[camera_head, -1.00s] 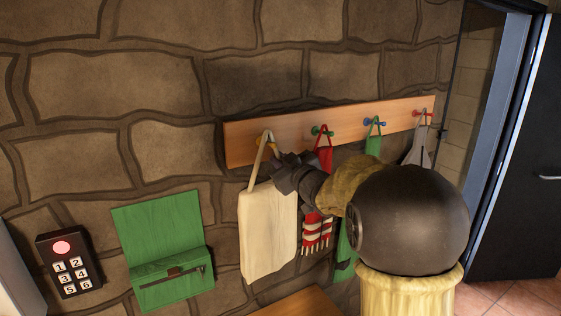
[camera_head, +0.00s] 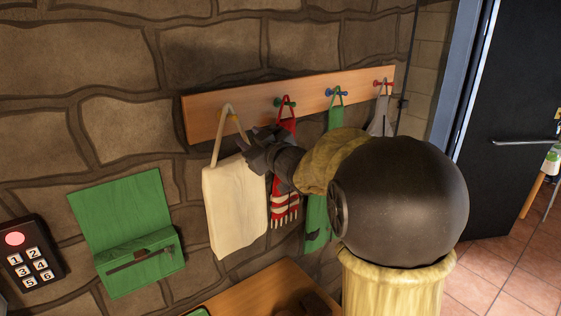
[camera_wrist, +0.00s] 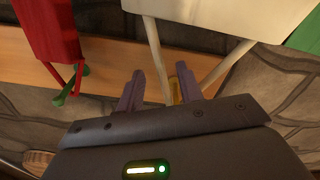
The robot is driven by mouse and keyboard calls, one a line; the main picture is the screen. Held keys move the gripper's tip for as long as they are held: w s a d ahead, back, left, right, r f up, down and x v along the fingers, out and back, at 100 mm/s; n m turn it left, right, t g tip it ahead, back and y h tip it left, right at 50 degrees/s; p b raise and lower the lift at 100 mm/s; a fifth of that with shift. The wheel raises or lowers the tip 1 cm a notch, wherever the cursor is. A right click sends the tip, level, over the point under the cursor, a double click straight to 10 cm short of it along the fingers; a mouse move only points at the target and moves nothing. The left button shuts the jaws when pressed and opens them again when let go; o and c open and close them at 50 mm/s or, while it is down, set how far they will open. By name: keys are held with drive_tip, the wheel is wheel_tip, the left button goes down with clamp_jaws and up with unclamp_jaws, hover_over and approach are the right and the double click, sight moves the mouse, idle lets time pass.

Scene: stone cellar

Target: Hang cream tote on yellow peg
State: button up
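The cream tote (camera_head: 235,205) hangs below the left end of the wooden peg board in the head view. Its strap loop rises to the yellow peg (camera_head: 236,118) and appears to pass over it. In the wrist view the tote (camera_wrist: 225,15) is at the top, its two straps running down toward my gripper. The yellow peg shows there too (camera_wrist: 176,88), between my fingers. My gripper (camera_wrist: 160,88) has its fingers apart, with one strap and the peg seen between them. In the head view my gripper (camera_head: 248,145) is just right of the strap. The strap's far end is hidden by my gripper body.
The wooden board (camera_head: 300,95) also has a green peg with a red striped scarf (camera_head: 285,185), a blue peg with a green item (camera_head: 336,118), and a red peg with a grey bag (camera_head: 381,115). A green wall box (camera_head: 140,270) and keypad (camera_head: 30,255) are left. A wooden surface (camera_head: 255,290) lies below.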

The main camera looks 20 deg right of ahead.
drive_tip(key=b+v, duration=0.2)
drive_tip(key=v, duration=1.1)
drive_tip(key=shift+b, duration=0.4)
wheel_tip(320, 180, down, 18)
drive_tip(key=s+m+g+h, duration=0.1)
drive_tip(key=m+g+h, duration=0.5)
drive_tip(key=s+a+f+m+g, duration=0.1)
drive_tip(key=s+a+f+g, duration=0.1)
drive_tip(key=s+f+g, duration=0.2)
drive_tip(key=s+a+f+m+g, duration=0.1)
drive_tip(key=s+f+g, duration=0.3)
drive_tip(key=s+f, duration=0.6)
drive_tip(key=shift+s+a+g, duration=0.3)
drive_tip(key=shift+a, duration=0.5)
